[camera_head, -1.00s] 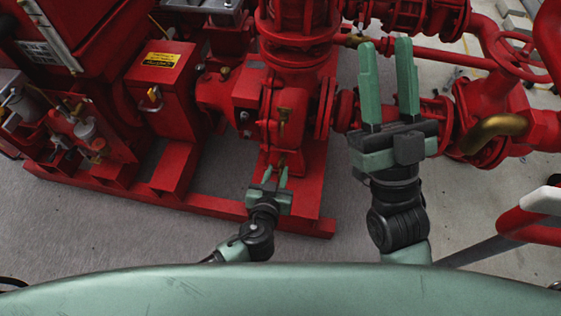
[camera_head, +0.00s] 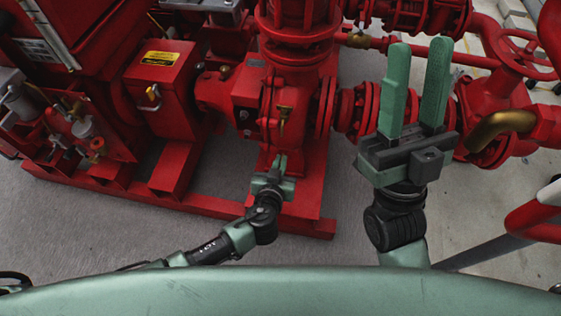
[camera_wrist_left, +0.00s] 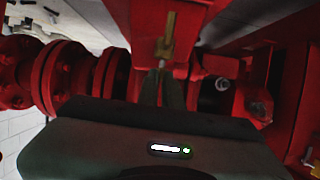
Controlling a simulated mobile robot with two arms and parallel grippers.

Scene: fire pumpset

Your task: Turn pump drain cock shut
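The pump casing (camera_head: 275,120) is red and stands at the middle of the head view. A small brass cock (camera_wrist_left: 167,35) shows in the left wrist view, just past my left fingertips, with its lower end at or between them. In the head view my left gripper (camera_head: 278,163) reaches the casing's lower front, and its fingers hide the cock there. Its fingers are close together; whether they grip the cock is unclear. My right gripper (camera_head: 415,90) is open and empty, raised in front of the pipework on the right.
A red base rail (camera_head: 310,223) runs below the pump. A red handwheel (camera_head: 525,55) and a brass elbow (camera_head: 498,128) are on the right. The grey floor (camera_head: 100,230) is clear at front left.

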